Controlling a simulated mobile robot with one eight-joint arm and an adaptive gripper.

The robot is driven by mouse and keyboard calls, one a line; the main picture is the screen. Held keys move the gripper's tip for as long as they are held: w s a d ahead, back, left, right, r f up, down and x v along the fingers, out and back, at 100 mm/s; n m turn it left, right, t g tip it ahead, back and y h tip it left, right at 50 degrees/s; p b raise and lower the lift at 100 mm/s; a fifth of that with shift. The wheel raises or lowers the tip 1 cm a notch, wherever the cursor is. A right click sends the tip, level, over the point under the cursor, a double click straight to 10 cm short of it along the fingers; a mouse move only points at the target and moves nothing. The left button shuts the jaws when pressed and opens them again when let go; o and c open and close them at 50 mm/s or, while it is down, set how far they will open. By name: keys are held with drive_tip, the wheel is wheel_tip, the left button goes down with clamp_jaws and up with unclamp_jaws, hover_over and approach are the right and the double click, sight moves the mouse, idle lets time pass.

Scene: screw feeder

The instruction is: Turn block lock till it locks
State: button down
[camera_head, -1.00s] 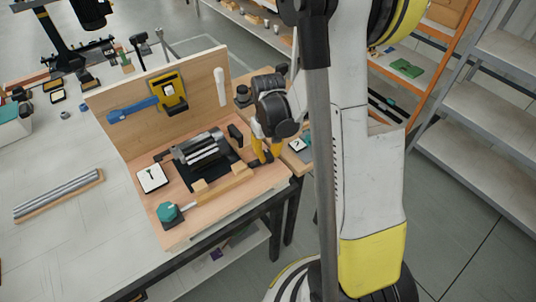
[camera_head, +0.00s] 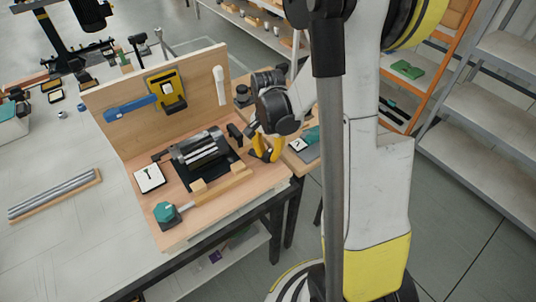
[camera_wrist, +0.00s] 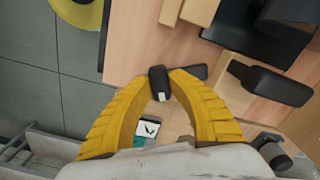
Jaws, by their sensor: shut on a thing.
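The screw feeder's black block with metal rods (camera_head: 205,152) sits on a wooden board. My gripper (camera_head: 264,153) is at the board's right end, with its yellow fingers pointing down. In the wrist view my gripper (camera_wrist: 160,83) is shut on a small black lever (camera_wrist: 159,84), which looks like the block lock. The lever's tip shows between the fingertips, and a dark arm extends right from behind it. A larger black handle (camera_wrist: 270,84) is to the right, apart from the fingers; it also shows in the head view (camera_head: 235,132). I cannot tell whether the lock is engaged.
A wooden back panel (camera_head: 206,82) stands behind the feeder, holding a blue and yellow tool (camera_head: 145,103). A teal-ended knob (camera_head: 166,213) and a white card (camera_head: 149,178) are at the board's left. Rods (camera_head: 55,194) lie on the table at left.

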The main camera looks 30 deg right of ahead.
sight(268, 153)
drive_tip(key=m, duration=0.5)
drive_tip(key=shift+m+b, duration=0.3)
idle(0.4)
drive_tip(key=c, duration=1.2)
unclamp_jaws()
drive_tip(key=shift+c, duration=0.2)
wheel_tip(268, 153, up, 12)
